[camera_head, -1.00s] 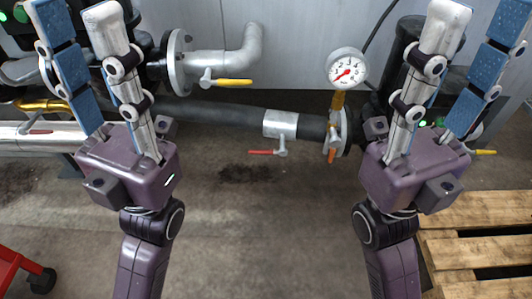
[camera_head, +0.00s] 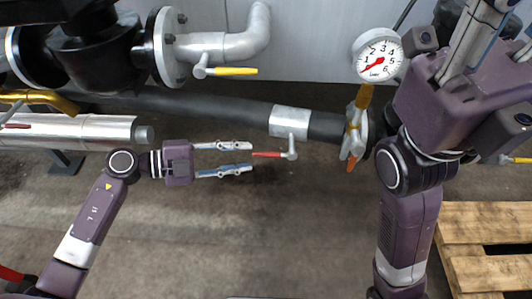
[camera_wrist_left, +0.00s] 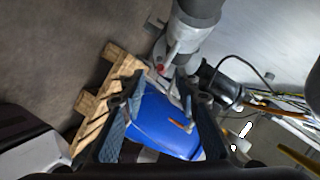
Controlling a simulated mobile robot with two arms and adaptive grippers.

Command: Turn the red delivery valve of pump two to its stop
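The red valve lever (camera_head: 268,154) sticks out to the left from a small grey valve under the silver sleeve (camera_head: 289,121) of the dark pipe. My left gripper (camera_head: 251,157) points right with its fingers apart. The lever's tip lies at the gap between the fingertips; I cannot tell whether they touch it. In the left wrist view a small red tip (camera_wrist_left: 160,69) shows beyond the fingers (camera_wrist_left: 165,100). My right gripper (camera_head: 506,25) is raised at the upper right, fingers apart, tips cut off by the frame.
A pressure gauge (camera_head: 378,54) stands right of the sleeve, above an orange-handled valve (camera_head: 354,140). A yellow lever (camera_head: 236,71) sits on the grey elbow pipe (camera_head: 240,40). A wooden pallet (camera_head: 487,225) lies at right. A blue drum (camera_wrist_left: 163,125) shows in the left wrist view. The floor below the pipe is clear.

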